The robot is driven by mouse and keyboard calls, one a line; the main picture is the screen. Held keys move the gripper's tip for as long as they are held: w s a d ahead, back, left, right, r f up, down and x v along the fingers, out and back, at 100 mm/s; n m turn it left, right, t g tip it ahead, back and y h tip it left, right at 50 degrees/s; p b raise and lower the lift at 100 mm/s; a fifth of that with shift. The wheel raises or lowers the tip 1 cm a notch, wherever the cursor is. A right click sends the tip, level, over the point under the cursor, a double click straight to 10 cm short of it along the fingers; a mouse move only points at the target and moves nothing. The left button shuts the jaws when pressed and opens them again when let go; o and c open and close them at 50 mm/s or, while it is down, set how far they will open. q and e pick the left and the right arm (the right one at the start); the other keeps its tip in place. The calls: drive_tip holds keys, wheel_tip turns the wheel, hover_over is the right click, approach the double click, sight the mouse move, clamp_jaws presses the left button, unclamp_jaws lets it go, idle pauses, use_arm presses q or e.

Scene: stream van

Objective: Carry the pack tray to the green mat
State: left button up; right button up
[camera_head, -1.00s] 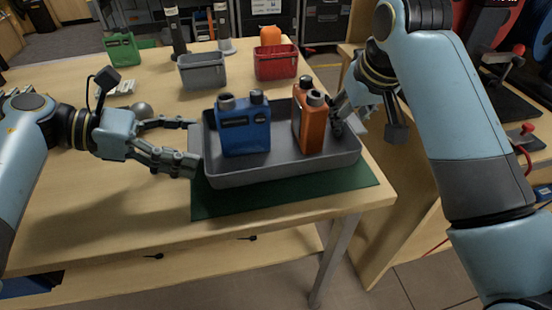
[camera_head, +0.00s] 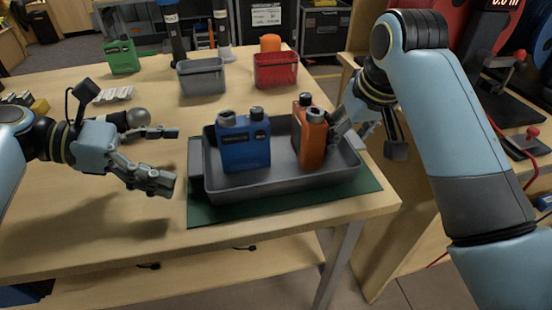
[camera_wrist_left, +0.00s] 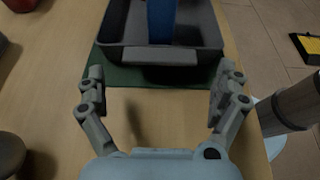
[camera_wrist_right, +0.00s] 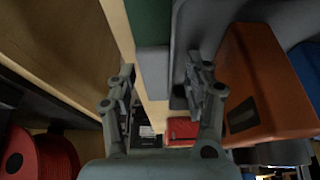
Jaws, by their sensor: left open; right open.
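The grey pack tray (camera_head: 290,185) rests on the green mat (camera_head: 215,215) near the table's front right corner. It holds a blue pack (camera_head: 245,148) and an orange pack (camera_head: 309,145), both upright. My left gripper (camera_head: 176,158) is open and empty, to the left of the tray and apart from it. In the left wrist view the tray's end handle (camera_wrist_left: 160,56) lies ahead of the open fingers. My right gripper (camera_head: 352,135) is open at the tray's right end. In the right wrist view its fingers (camera_wrist_right: 165,82) are open near the tray wall (camera_wrist_right: 185,40).
A grey bin (camera_head: 202,76) and a red bin (camera_head: 276,70) stand behind the tray. A green pack (camera_head: 122,56) is at the back left. The table's left front is clear. A second bench (camera_head: 400,190) stands at the right.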

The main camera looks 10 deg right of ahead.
use_arm(q)
drive_tip(key=v, duration=0.9)
use_arm(e)
drive_tip(key=shift+s+r, duration=0.1)
drive_tip(key=shift+r, duration=0.3)
drive_tip(key=v, duration=0.6)
drive_tip(key=shift+s+r, duration=0.15)
drive_tip(key=shift+r, duration=0.15)
